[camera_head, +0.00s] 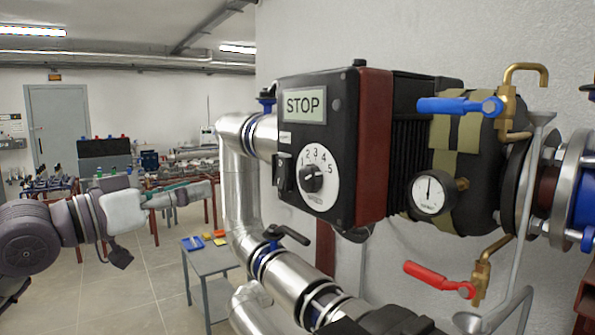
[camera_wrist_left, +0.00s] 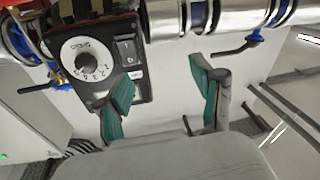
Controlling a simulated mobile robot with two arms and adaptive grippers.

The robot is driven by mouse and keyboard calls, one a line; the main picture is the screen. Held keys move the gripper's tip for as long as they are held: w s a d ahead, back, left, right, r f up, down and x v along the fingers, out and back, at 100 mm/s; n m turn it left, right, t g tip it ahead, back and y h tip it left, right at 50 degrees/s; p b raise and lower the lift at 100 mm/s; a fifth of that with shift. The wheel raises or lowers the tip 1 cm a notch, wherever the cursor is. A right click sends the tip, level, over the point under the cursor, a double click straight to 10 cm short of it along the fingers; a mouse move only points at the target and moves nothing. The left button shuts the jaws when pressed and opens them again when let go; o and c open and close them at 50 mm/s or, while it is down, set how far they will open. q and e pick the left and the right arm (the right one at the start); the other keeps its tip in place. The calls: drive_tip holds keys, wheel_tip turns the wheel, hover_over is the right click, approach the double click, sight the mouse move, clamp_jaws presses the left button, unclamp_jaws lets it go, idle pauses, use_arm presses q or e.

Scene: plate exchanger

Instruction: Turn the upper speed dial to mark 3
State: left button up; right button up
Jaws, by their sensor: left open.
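The speed dial (camera_head: 319,178) is a white round plate marked 1 to 5 with a black knob (camera_head: 311,178), on the front of a black control box (camera_head: 318,130) with a STOP label. The knob's pointer is too small to read surely. In the left wrist view the dial (camera_wrist_left: 86,62) appears upside down at upper left. My left gripper (camera_head: 204,189) is left of the box, apart from the dial. Its green-padded fingers are spread and empty in the left wrist view (camera_wrist_left: 163,98). My right gripper is not in view.
A black switch (camera_head: 283,173) sits beside the dial. A thick silver pipe (camera_head: 238,190) runs left of the box. A pressure gauge (camera_head: 431,193), a blue lever (camera_head: 455,105) and a red lever (camera_head: 436,279) are to the right. A small grey table (camera_head: 207,262) stands behind.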

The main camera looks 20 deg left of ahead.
use_arm(q)
drive_tip(key=s+d+r+m+g+h, duration=0.2)
drive_tip(key=s+d+r+m, duration=0.1)
drive_tip(key=s+d, duration=0.4)
drive_tip(key=p, duration=0.8)
approach(305, 178)
drive_tip(key=r, duration=0.1)
drive_tip(key=shift+m, duration=0.3)
drive_tip(key=p+x, duration=0.1)
drive_tip(key=x, duration=0.1)
drive_tip(key=p+x, duration=0.1)
drive_tip(key=x, duration=0.2)
drive_tip(key=p+x, duration=0.2)
drive_tip(key=x, duration=0.1)
drive_tip(key=shift+w+f, duration=0.1)
drive_tip(key=shift+f, duration=0.25)
drive_tip(key=shift+w+d+f, duration=0.1)
drive_tip(key=shift+w+d, duration=0.15)
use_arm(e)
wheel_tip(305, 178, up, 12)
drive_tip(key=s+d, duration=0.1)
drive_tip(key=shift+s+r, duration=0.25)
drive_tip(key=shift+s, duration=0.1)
use_arm(q)
drive_tip(key=c, duration=1.1)
drive_tip(key=shift+c, duration=0.2)
